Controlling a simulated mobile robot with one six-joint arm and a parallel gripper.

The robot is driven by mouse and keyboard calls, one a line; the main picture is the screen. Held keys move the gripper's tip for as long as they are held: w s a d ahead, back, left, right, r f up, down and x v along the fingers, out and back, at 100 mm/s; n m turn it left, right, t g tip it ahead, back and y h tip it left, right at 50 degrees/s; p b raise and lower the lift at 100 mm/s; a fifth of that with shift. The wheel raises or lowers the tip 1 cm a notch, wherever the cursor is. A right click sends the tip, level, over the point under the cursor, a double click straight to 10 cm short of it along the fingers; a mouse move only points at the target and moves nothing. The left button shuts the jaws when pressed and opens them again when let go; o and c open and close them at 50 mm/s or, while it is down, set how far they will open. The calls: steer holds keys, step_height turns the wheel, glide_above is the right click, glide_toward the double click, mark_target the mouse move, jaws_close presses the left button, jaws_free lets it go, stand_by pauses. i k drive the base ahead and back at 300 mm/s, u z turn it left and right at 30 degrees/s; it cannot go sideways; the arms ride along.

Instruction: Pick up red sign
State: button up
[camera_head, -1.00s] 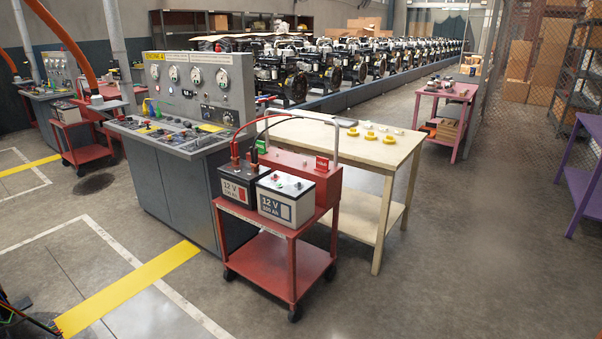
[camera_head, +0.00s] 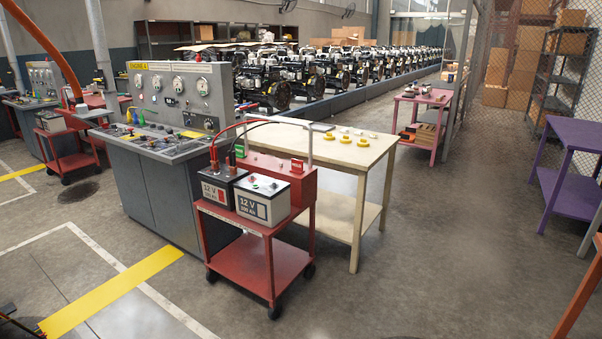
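A small red sign (camera_head: 297,166) with pale lettering stands upright on the red box (camera_head: 308,184) at the back of a red wheeled cart (camera_head: 272,268). A small green sign (camera_head: 240,151) is on the same box, further left. Two 12 V batteries stand on the cart in front of the box, a dark one (camera_head: 218,187) and a white one (camera_head: 262,200). Red and black cables arch over them.
A grey control console (camera_head: 150,180) stands left of the cart. A pale wooden table (camera_head: 385,150) with yellow parts is behind it. Purple tables (camera_head: 575,185) stand at the right. Open floor (camera_head: 440,260) lies right of the cart.

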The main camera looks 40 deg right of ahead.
mark_target(297, 166)
steer(key=k, duration=0.25)
steer(key=z, duration=0.45)
steer(key=i, duration=1.6)
steer(key=u, duration=0.2)
